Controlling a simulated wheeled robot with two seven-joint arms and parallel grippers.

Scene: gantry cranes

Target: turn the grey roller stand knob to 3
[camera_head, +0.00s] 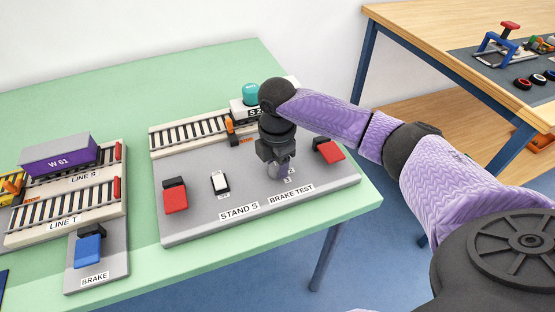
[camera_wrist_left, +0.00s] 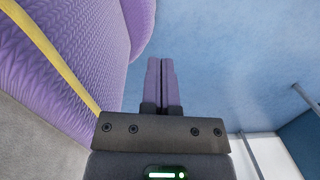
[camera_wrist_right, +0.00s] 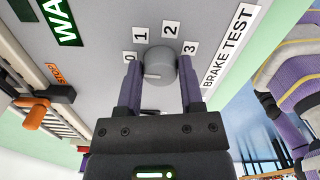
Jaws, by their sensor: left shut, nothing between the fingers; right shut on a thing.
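The grey roller stand knob (camera_wrist_right: 160,66) sits on a grey panel in the right wrist view, with labels 0, 1, 2 and 3 in an arc around it. A short pale mark shows on the knob's lower left side, toward the 0 label (camera_wrist_right: 130,57); the 3 label (camera_wrist_right: 190,48) is on the right. My right gripper (camera_wrist_right: 160,85) is shut on the knob, one finger on each side. In the head view my right gripper (camera_head: 278,168) points down at the panel and mostly hides the knob. My left gripper (camera_wrist_left: 162,80) is shut and empty above blue floor.
An orange stop (camera_wrist_right: 37,115) stands by the rail track. Purple wagon W 61 (camera_head: 58,158) stands at left.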

